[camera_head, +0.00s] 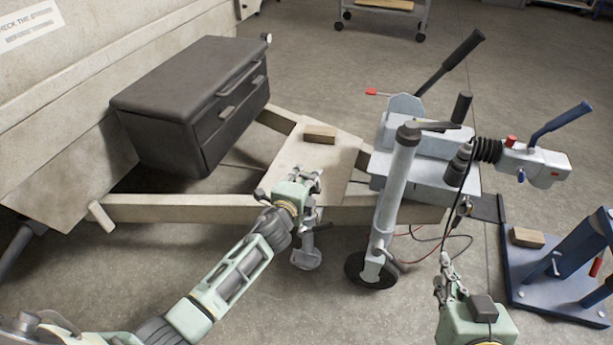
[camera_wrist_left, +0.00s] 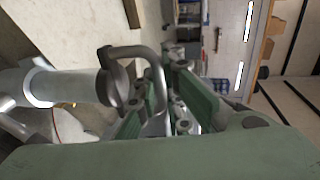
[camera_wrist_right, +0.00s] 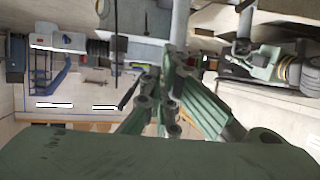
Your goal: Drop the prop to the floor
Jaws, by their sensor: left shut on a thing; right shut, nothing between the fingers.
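The prop (camera_head: 305,244) is a pale upright tube with a round foot plate, at the front beam of the trailer frame (camera_head: 240,208). My left gripper (camera_head: 316,182) is at its top, above the beam. In the left wrist view the bent grey handle (camera_wrist_left: 148,58) beside a pale tube with a dark cap (camera_wrist_left: 62,87) runs between the fingers, and the gripper (camera_wrist_left: 165,95) is shut on it. I cannot tell if the foot touches the floor. My right gripper (camera_head: 446,283) is shut and empty, in front of the coupling. It also shows in the right wrist view (camera_wrist_right: 165,95).
The jockey wheel post (camera_head: 395,195) stands right of the prop, with cables beside it. The hitch coupling (camera_head: 535,165) points right. A dark toolbox (camera_head: 190,103) and a wooden block (camera_head: 320,134) are on the frame. A blue stand (camera_head: 560,275) is at right.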

